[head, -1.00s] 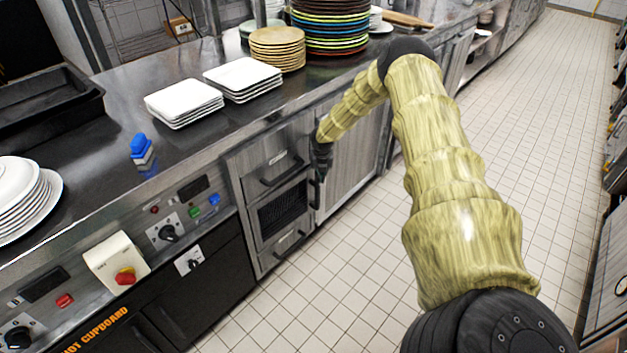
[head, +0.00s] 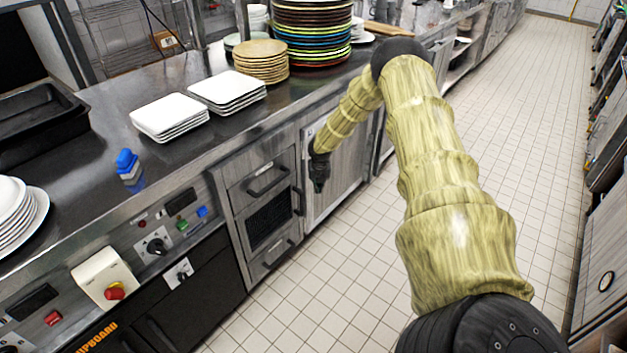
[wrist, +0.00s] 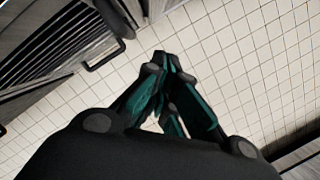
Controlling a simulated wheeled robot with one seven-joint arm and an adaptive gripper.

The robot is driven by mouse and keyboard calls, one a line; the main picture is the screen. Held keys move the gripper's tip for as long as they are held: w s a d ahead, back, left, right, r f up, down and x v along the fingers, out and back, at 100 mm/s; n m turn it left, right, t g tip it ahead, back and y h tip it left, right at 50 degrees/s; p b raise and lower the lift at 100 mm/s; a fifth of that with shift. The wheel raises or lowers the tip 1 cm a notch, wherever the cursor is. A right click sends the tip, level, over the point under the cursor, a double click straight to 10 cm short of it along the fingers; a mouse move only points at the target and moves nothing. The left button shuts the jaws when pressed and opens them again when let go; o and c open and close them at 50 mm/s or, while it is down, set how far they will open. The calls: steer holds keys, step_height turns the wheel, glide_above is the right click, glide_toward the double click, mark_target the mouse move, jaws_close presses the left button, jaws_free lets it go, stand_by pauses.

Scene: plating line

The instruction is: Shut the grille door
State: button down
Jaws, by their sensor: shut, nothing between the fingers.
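The grille door (head: 270,222) is a dark mesh panel in a grey metal frame, set in the cabinet front under the counter. It looks flush with the drawer fronts around it; a small gap cannot be ruled out. Its upright dark handle (head: 298,201) is at its right edge. My gripper (head: 318,187) is shut and empty, pointing down, to the right of the handle and apart from it. In the wrist view the shut fingers (wrist: 166,62) are over the tiled floor, with the grille door (wrist: 55,45) and a dark handle (wrist: 104,54) at upper left.
A drawer (head: 262,182) is above the grille door and another (head: 272,257) below. A plain cabinet door (head: 335,185) stands to the right, behind my gripper. The counter holds white plates (head: 170,115) and stacked coloured plates (head: 312,35). The tiled floor (head: 470,130) is clear.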

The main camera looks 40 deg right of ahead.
steer(key=d+v, duration=0.1)
steer(key=v, duration=0.7)
steer(key=shift+a+r, duration=0.15)
steer(key=shift+a, duration=0.1)
steer(key=shift+w, duration=0.1)
steer(key=shift+a, duration=0.1)
